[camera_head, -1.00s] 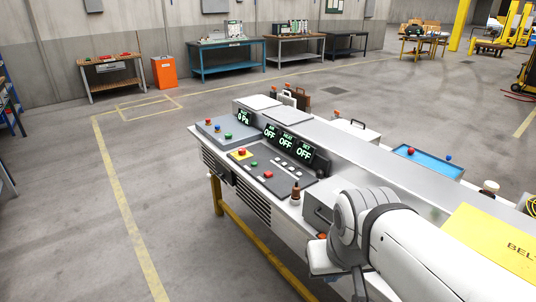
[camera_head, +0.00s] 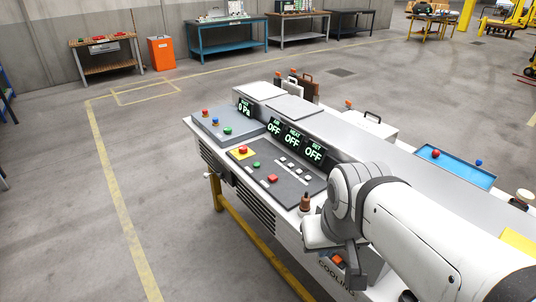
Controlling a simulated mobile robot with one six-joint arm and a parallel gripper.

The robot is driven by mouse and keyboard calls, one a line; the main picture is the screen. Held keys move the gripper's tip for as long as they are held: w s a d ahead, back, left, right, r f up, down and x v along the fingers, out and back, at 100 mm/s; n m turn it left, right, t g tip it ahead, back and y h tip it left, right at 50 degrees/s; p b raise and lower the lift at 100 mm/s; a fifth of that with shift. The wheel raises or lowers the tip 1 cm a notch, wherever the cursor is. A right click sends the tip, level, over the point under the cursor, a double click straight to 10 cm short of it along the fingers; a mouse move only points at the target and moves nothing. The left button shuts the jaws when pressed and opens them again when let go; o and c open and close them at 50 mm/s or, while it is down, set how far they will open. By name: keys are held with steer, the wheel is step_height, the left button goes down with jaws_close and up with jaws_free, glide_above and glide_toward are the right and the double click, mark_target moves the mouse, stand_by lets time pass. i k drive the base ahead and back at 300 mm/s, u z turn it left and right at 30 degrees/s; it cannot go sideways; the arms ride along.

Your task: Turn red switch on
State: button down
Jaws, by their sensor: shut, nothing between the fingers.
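My arm reaches in from the right. My gripper (camera_head: 352,268), dark grey, points down at the front edge of the console, shut and empty. Just left of its fingers, a small orange-red switch (camera_head: 337,258) shows on the console's front face above the lettering "COOLING"; the gripper partly hides that area, and I cannot tell whether they touch. On the console top are a red rectangular button (camera_head: 272,179) and a red round button on a yellow plate (camera_head: 243,150). I cannot tell the switch's position.
Displays (camera_head: 292,141) read OFF, and another shows 0 Pa. A brown knobbed lever (camera_head: 305,202) stands close left of my wrist. A blue tray (camera_head: 455,168) lies on the right. The floor left of the console is clear.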

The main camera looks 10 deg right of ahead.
mark_target(243, 149)
steer(key=k, duration=0.3)
steer(key=u, duration=0.8)
steer(key=i, duration=1.95)
steer(key=z, duration=0.45)
